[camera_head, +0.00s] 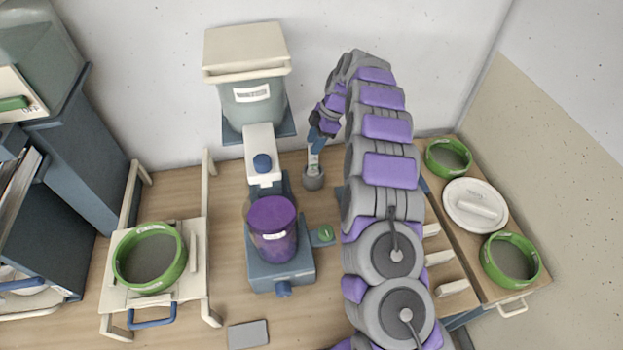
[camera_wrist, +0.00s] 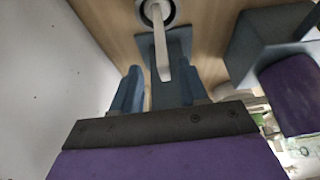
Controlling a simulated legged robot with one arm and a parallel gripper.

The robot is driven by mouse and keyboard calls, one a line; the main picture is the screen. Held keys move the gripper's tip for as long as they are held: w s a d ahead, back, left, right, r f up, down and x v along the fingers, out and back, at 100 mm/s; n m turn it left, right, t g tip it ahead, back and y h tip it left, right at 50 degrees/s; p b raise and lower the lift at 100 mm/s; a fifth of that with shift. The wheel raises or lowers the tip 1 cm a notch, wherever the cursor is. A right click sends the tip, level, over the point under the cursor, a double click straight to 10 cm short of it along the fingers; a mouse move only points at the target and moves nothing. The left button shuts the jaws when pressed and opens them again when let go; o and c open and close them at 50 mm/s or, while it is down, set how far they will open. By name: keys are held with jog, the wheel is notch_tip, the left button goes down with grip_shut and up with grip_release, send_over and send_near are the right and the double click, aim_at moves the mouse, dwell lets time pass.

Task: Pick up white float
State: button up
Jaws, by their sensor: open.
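A slim white upright piece, which I take for the white float (camera_wrist: 160,45), rises from a small round grey cup in the wrist view. In the head view the grey cup (camera_head: 314,180) stands on the table by the back wall, with a pale piece (camera_head: 314,158) above it. My gripper (camera_head: 317,146) points down over the cup, its tips close to the pale piece. In the wrist view my gripper (camera_wrist: 160,88) is open, with the white piece in front of its blue parts. I cannot tell whether they touch.
A blue stand with a purple bucket (camera_head: 272,228) is left of my arm, a lidded grey bucket (camera_head: 252,103) behind it. Green-rimmed sieves (camera_head: 150,258) and a white round lid (camera_head: 475,205) sit on side racks. The back wall is close to my gripper.

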aim_at(310, 171)
jog(key=shift+a+f, duration=0.25)
jog(key=shift+f, duration=0.1)
jog(key=shift+s+d+f, duration=0.1)
jog(key=shift+d+f, duration=0.15)
jog(key=shift+f, duration=0.05)
jog(key=x, duration=0.1)
jog(key=b+x, duration=0.1)
jog(key=x, duration=0.2)
jog(key=shift+s+d+f+b, duration=0.1)
jog(key=shift+d+f+b, duration=0.15)
jog(key=shift+b, duration=0.05)
jog(key=shift+a, duration=0.55)
jog(key=shift+c, duration=0.6)
jog(key=shift+d+r, duration=0.1)
jog(key=shift+d, duration=0.75)
jog(key=c, duration=0.6)
jog(key=shift+a, duration=0.65)
grip_shut()
jog(key=shift+d, duration=0.1)
